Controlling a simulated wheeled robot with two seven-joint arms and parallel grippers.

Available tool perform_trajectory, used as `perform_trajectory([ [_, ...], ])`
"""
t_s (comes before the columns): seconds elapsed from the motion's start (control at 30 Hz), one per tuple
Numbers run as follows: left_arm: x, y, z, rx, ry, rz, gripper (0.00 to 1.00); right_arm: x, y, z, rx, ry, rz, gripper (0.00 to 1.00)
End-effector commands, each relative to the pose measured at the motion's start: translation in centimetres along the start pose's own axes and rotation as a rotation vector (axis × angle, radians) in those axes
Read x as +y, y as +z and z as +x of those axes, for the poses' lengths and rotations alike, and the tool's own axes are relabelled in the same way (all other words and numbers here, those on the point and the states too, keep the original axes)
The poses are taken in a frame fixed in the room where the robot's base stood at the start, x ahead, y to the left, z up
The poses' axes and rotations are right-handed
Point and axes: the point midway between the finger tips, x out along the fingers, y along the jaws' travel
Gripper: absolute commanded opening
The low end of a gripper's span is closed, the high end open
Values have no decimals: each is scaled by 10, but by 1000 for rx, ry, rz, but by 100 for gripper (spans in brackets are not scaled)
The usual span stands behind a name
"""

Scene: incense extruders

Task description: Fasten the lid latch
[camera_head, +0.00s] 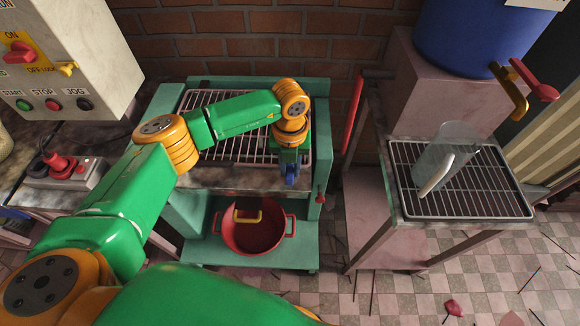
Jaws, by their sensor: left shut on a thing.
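My left gripper (290,181) points down at the front right corner of the teal bench (188,210), in front of the wire rack. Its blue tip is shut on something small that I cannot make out. I cannot pick out a lid or a latch for sure; the gripper and wrist cover that spot. A small red knob (320,199) sits on the bench's right post, just right of the gripper. My right gripper is not in view.
A red pot (262,240) stands on the bench's lower shelf. A red lever (352,118) rises right of the bench. A clear jug (440,165) stands on a rack (480,206) below a blue barrel (470,40). A control box (85,40) is at left.

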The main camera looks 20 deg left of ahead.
Motion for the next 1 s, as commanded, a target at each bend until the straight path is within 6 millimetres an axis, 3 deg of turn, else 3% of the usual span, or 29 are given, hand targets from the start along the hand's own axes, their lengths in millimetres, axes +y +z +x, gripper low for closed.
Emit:
perform_trajectory([
  [0.6, 0, 1, -1, -5, -2, -35, 0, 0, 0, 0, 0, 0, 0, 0],
  [0.63, 0, 1, -1, -5, -2, -35, 33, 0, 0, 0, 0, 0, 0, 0],
  [0.7, 0, 1, -1, -4, -1, -35, 52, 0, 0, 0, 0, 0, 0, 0],
  [1.0, 0, 1, -1, -2, -1, -33, 55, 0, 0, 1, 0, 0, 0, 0],
])
